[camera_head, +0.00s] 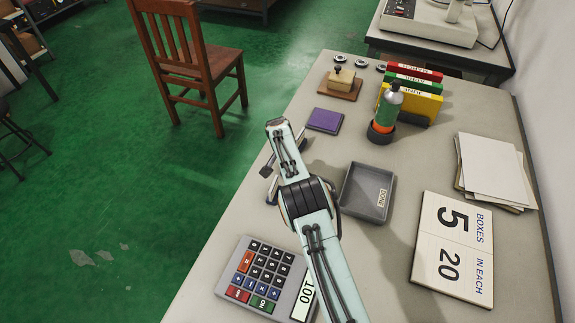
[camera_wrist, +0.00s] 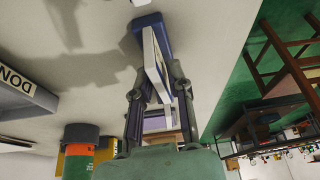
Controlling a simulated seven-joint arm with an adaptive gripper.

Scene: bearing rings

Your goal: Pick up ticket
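A white upright card, which looks like the ticket (camera_wrist: 154,62), stands at a dark blue holder (camera_wrist: 151,20) in the wrist view. My gripper (camera_wrist: 158,80) is open, with one finger on each side of the card; I see gaps beside it. In the head view my gripper (camera_head: 270,178) hangs near the table's left edge, between the purple pad and the calculator. My own wrist and arm hide the card and the holder there.
A grey tray marked DONE (camera_head: 368,192) lies to the right of my gripper. A calculator (camera_head: 266,280) is at the front, a purple pad (camera_head: 324,120) behind. A bottle (camera_head: 386,110), a stamp (camera_head: 341,82), papers (camera_head: 494,170) and a number board (camera_head: 453,248) occupy the rest.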

